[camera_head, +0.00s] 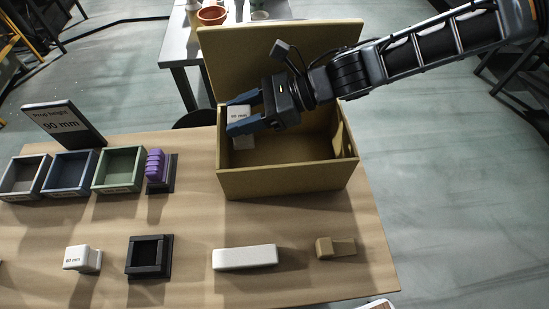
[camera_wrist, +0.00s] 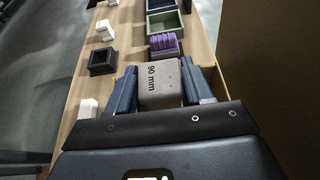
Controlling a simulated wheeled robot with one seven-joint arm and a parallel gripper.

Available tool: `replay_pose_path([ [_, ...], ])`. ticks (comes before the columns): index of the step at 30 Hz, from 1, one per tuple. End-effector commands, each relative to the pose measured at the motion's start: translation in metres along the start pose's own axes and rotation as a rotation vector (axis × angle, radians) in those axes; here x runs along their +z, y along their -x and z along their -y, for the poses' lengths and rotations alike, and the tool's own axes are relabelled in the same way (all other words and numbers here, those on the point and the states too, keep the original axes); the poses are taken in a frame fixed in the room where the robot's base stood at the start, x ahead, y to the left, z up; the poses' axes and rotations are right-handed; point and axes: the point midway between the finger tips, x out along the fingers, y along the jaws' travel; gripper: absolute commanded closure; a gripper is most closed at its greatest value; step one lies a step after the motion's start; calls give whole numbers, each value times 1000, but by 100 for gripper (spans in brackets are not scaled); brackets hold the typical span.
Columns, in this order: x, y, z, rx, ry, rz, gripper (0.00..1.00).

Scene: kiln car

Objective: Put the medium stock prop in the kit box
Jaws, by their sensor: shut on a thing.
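A pale prop labelled 90 mm (camera_head: 243,142) is between the fingers of my gripper (camera_head: 237,114), which is shut on it. It also shows in the wrist view (camera_wrist: 160,87), with a finger against each side. The kit box (camera_head: 288,182) is a tan open box with its lid raised at the back. My gripper and the prop are over the left part of the box's opening. I cannot tell whether the prop touches the box floor.
A sign (camera_head: 65,123) reads prop height 90 mm. Several small trays (camera_head: 118,170), a purple ribbed piece (camera_head: 155,166), a black square frame (camera_head: 149,257), another labelled white prop (camera_head: 80,258), a white bar (camera_head: 245,257) and a tan block (camera_head: 335,247) are on the table (camera_head: 200,220).

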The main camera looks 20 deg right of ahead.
Motion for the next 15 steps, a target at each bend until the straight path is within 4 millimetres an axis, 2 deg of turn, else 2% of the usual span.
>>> replay_pose_path([
  [3, -22, -10, -1, 1, -2, -1, 84],
  [15, -64, -27, 0, 0, -2, -1, 84],
])
